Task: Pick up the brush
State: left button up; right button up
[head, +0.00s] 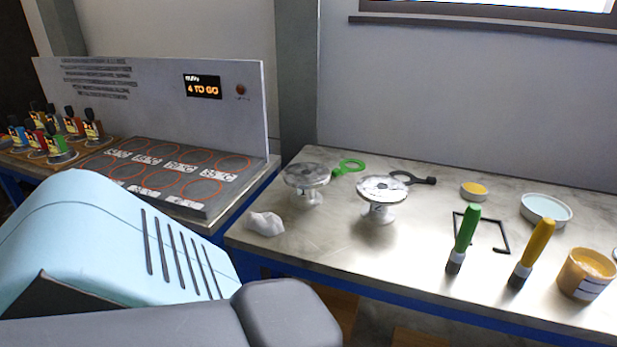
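Two brush-like tools stand upright near the front edge of the table, at the right. One has a green handle (467,232) and the other a yellow handle (535,247). Each has a grey band and a dark lower end. They stand apart from each other and lean slightly. Neither of my grippers is in view.
An orange-tan tub (583,274) stands right of the yellow-handled tool. Behind are a black bent frame (503,236), a pale blue dish (545,209) and a yellow-topped dish (474,190). Two flanged vessels (382,188) (307,175) and a white cloth (265,223) stand left.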

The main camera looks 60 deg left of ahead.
aim_at(545, 229)
jog(key=u, duration=2.05)
jog(key=i+l, duration=0.5)
jog(key=i, duration=0.15)
jog(key=i+l, duration=0.5)
jog(key=k+l+z, duration=0.15)
jog(key=z, duration=0.25)
jog(key=k+l+z, duration=0.1)
jog(key=l+z, duration=0.45)
jog(key=z, duration=0.25)
jog(key=k+j+u, duration=0.2)
jog(key=k+l, duration=0.05)
jog(key=k, duration=0.05)
